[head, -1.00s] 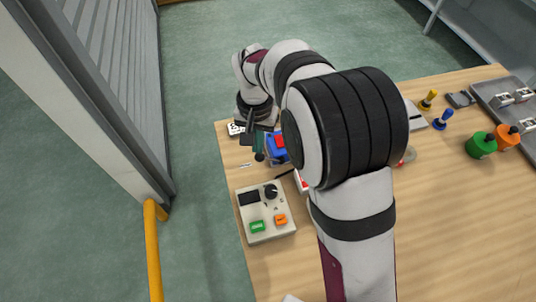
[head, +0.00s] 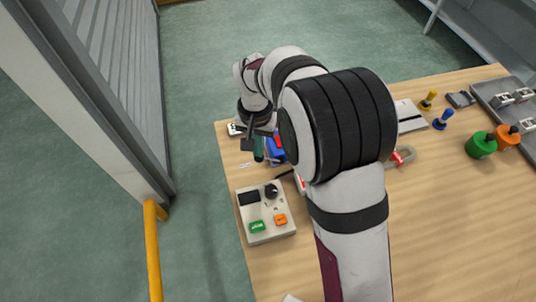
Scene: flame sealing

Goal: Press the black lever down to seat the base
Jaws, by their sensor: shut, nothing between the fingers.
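My gripper (head: 249,142) points down at the far left corner of the table, beside a small blue and red device (head: 276,151). Its dark fingers are small in the picture; it is shut and holds nothing. A dark green part (head: 259,151) shows between the fingers and the device. My arm covers much of the device. I cannot clearly make out the black lever or the base, nor tell whether my fingers touch the lever.
A control box (head: 266,212) with a black knob and green and orange buttons stands near the table's left edge. A grey horseshoe-shaped piece with red (head: 402,157), stamps, green and orange spools (head: 482,145) and a grey tray (head: 492,92) lie to the right.

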